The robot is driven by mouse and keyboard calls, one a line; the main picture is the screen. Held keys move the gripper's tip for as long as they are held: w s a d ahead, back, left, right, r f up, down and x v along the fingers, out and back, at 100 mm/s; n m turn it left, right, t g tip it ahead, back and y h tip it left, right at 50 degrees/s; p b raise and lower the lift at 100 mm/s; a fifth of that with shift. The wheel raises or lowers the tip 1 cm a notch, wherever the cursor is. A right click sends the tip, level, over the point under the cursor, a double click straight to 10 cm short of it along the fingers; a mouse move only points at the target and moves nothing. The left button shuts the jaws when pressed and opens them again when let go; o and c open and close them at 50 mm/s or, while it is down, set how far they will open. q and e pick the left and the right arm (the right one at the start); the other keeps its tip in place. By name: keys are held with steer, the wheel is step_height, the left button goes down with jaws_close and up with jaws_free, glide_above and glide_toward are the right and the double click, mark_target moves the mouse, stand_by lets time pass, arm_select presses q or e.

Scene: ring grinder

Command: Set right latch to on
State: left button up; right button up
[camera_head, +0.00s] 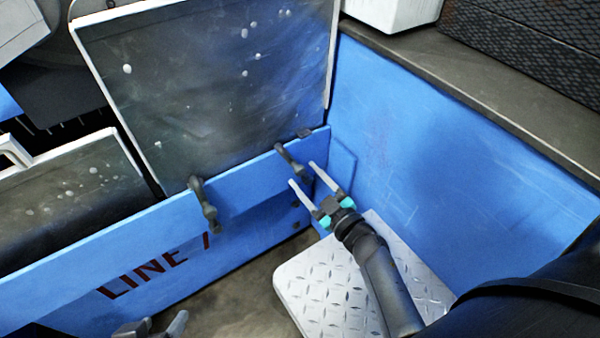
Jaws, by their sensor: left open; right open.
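Two dark latches sit on the top edge of the blue panel (150,235) marked "LINE". The right latch (289,158) slants down from the panel's upper edge, and its lower end is close to my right gripper. My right gripper (302,174) is open, with its two pale fingers pointing up-left toward that latch, one on either side of its lower end in the picture. Whether they touch it I cannot tell. The left latch (204,204) hangs down the panel further left. My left gripper (164,321) is open at the bottom edge, partly cut off, away from both latches.
A grey, scuffed lid (215,90) stands raised behind the panel. A blue wall (440,150) closes the right side. A diamond-plate step (315,285) lies below my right arm. Brown floor is open between the step and the panel.

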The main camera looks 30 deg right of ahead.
mark_target(302, 173)
arm_select(q)
steer(key=shift+w+d+f+t+h+b, duration=0.1)
steer(key=shift+w+d+t+h+b, duration=0.2)
steer(key=shift+w+d+t, duration=0.3)
steer(key=shift+w+d+t+h+b, duration=0.15)
steer(key=shift+w+d+t+h, duration=0.2)
steer(key=shift+d, duration=0.3)
arm_select(e)
steer(key=shift+w+a, duration=0.15)
steer(key=shift+w, duration=0.65)
steer(key=shift+w+a, duration=0.1)
steer(key=shift+w, duration=0.7)
steer(key=shift+c, duration=0.2)
jaws_close()
